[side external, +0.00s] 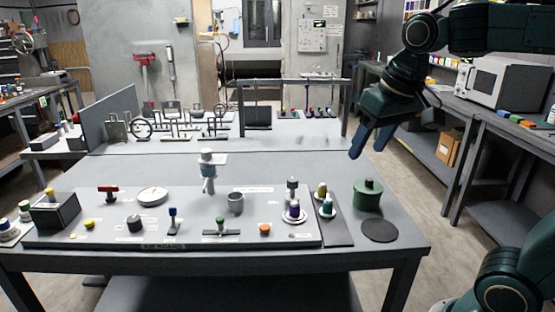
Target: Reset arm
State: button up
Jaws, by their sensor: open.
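My arm comes in from the upper right, dark green, with my gripper (372,143) hanging above the back right part of the grey table (400,245). Its blue-grey fingers point down and to the left, and the gripper is open with nothing seen between the fingers. It is apart from the objects on the table. A dark green canister (368,195) stands below it near the table's right side, with a flat dark disc (380,231) in front.
A grey panel (60,235) at the front holds a white dial (152,195), a grey cup (235,203), knobs and small bottles. A black frame (294,84) and metal fixtures stand at the back. A bench with a microwave (500,82) is at right. The table's middle is mostly clear.

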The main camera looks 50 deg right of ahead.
jog(key=s+a+f+n+t, duration=0.1)
jog(key=s+a+f+n, duration=0.1)
jog(key=s+f, duration=0.4)
jog(key=shift+s+a+n+t+y, duration=0.35)
jog(key=shift+s+n, duration=0.25)
jog(key=shift+s, duration=1.2)
